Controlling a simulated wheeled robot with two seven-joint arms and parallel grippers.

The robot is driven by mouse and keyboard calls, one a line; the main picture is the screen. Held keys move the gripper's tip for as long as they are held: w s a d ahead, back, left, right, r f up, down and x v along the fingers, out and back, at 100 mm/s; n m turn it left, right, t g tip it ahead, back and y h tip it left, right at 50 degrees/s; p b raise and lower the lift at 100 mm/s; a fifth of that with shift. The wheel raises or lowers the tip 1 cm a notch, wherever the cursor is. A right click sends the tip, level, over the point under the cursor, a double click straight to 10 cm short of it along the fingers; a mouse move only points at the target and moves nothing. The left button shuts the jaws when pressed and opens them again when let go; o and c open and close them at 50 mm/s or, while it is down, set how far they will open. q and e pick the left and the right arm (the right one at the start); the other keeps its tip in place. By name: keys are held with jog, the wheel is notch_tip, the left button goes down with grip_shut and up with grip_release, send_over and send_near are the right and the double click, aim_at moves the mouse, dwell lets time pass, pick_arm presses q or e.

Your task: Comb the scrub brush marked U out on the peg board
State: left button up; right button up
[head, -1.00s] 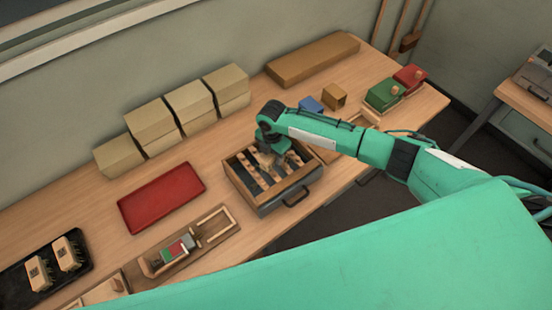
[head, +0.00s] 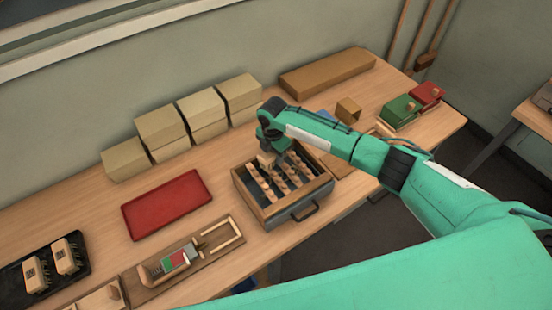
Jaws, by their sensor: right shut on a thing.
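My right gripper (head: 268,150) points down over the back left part of an open wooden box with a dark handle (head: 266,214). It is shut on a small pale wooden piece (head: 265,160), mostly hidden by the gripper. I cannot tell if that piece is a brush or read any mark on it. Rows of knobbly wooden strips (head: 291,171) lie in the box. Two pale bristled brush blocks with dark marks (head: 35,275) (head: 65,256) stand on a black tray (head: 82,240) at the left; the marks are unreadable. I cannot identify the peg board surely. My left gripper is out of view.
A wooden fixture with a green and red patch (head: 175,262) lies at the front. A red tray (head: 167,204) is behind it. Several cardboard boxes (head: 162,128) line the wall. Green (head: 399,111) and red (head: 427,94) boxes stand at the right.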

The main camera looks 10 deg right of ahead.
jog(key=shift+r+p, duration=0.85)
jog(key=shift+r, duration=0.05)
jog(key=shift+r+p, duration=1.65)
jog(key=shift+r, duration=0.45)
jog(key=shift+f, duration=0.1)
